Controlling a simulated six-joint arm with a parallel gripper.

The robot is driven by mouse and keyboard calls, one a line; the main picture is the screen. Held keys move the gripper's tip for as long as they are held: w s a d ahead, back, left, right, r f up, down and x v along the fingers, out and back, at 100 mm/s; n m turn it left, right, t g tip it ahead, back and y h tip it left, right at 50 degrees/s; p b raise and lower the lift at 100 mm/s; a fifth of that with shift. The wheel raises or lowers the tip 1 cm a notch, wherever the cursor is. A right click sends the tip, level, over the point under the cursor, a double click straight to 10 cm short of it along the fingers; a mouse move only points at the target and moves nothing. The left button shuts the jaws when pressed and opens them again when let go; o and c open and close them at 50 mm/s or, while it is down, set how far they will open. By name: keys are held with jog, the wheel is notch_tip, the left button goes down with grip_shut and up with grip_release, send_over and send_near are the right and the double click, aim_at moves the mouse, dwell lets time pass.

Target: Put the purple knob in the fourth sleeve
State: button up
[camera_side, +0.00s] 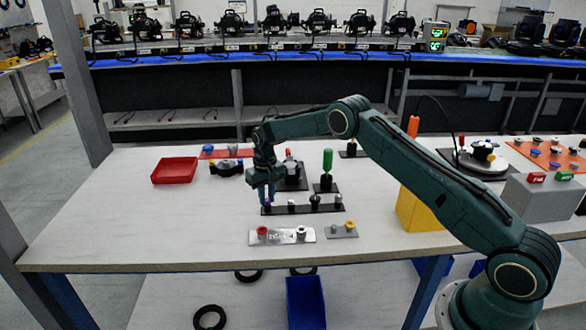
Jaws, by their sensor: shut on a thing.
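My gripper (266,196) is at the left end of a dark strip (303,209) on the table, pointing down. It is shut on a small purple-blue thing, the purple knob (267,201), which is mostly hidden by the fingers. The strip carries several short upright sleeves in a row. One sleeve (291,205) stands just right of my gripper, another (315,201) is right of the middle, and one (338,201) is near the right end. Whether the knob touches the strip or a sleeve cannot be told.
A silver plate (282,238) with a red knob and a small grey plate (341,232) with a yellow knob lie in front. A green-handled tool (327,166) stands upright behind the strip. A red tray (174,170) is at the left. The table's front left is clear.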

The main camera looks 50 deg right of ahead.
jog(key=shift+f, duration=0.1)
dwell(0.7)
jog(key=o, duration=0.5)
jog(key=o, duration=0.5)
jog(key=shift+o, duration=0.2)
notch_tip(320, 180, up, 14)
dwell(0.7)
dwell(0.5)
